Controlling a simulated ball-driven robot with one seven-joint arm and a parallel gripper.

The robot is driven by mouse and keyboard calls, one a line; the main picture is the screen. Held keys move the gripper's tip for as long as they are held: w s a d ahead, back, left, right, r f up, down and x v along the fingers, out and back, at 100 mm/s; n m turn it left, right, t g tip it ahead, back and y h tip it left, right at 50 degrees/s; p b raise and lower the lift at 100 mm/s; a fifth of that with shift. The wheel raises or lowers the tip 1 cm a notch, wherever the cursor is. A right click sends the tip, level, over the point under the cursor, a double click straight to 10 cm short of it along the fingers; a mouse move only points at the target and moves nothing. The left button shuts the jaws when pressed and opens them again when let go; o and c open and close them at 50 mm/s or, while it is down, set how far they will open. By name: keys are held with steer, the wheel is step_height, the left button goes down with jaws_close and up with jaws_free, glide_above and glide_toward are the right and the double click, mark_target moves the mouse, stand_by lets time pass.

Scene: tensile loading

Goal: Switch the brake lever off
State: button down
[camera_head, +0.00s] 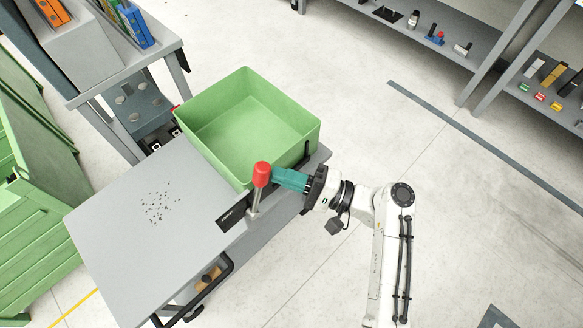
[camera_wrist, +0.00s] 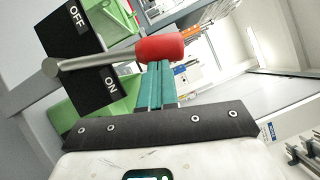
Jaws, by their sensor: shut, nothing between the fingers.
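The brake lever has a red knob (camera_head: 261,172) on a grey rod and stands at the right edge of the grey table. In the wrist view its red knob (camera_wrist: 165,48) and rod stick out from a black plate (camera_wrist: 62,72) marked OFF and ON. The rod crosses between the two labels; I cannot tell which setting it is in. My gripper (camera_head: 275,178) is shut and empty, its teal fingers pointing at the knob from the right. In the wrist view my gripper's fingertips (camera_wrist: 157,66) are right at the knob, touching or nearly touching.
A green bin (camera_head: 250,115) stands on the table (camera_head: 120,225) behind the lever. Small dark bits (camera_head: 160,207) lie on the tabletop. A shelf (camera_head: 465,65) with small items is at the upper right. The floor on the right is clear.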

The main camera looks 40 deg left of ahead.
steer(key=s+r+n+t+h+p, duration=0.1)
steer(key=s+n+t+h+p, duration=0.1)
steer(key=s+n+h+p, duration=0.2)
steer(key=shift+s+a+r+n+p, duration=0.4)
steer(key=shift+s+n+p, duration=0.5)
steer(key=shift+s+n, duration=2.05)
steer(key=shift+s+m, duration=1.05)
steer(key=shift+a, duration=0.1)
